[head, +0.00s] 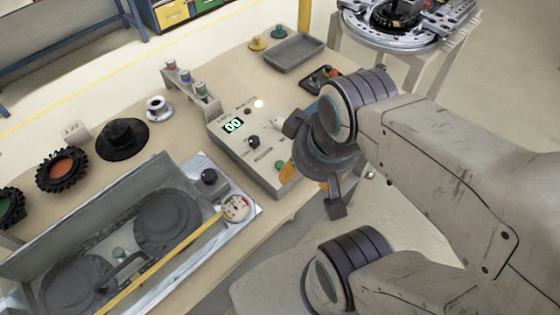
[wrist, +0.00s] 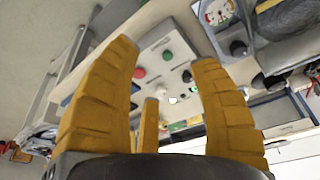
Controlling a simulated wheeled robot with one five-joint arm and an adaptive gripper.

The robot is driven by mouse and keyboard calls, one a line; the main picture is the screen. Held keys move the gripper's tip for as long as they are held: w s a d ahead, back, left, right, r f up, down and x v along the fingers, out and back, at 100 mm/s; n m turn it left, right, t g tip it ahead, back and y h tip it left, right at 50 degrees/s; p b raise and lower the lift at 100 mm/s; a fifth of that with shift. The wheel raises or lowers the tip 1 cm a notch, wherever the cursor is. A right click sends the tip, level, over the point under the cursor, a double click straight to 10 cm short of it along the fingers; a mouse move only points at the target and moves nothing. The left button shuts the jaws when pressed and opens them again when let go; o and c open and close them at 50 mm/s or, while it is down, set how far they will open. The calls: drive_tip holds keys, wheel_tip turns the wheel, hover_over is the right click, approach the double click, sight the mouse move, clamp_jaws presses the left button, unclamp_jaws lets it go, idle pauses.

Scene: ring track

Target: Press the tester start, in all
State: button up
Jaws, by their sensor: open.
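The tester (head: 232,146) is a pale grey box on the bench, with a green display (head: 233,125) reading what looks like 00, a dark knob (head: 253,141) and a pale round lamp (head: 258,103). My gripper (head: 305,178) is at the tester's near right end, mostly hidden by my wrist. In the wrist view its orange fingers (wrist: 165,58) are spread and empty, with the tester panel (wrist: 155,38) beyond them. A green button (wrist: 167,55) and a red button (wrist: 139,73) show between the fingers. I cannot tell whether a finger touches the panel.
A metal tray with dark round burners (head: 165,218) and a gauge (head: 236,208) stands left of the tester. A shallow grey tray (head: 295,52) lies at the far end.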

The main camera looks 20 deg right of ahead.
clamp_jaws()
idle(0.3)
drive_tip(key=c, duration=1)
unclamp_jaws()
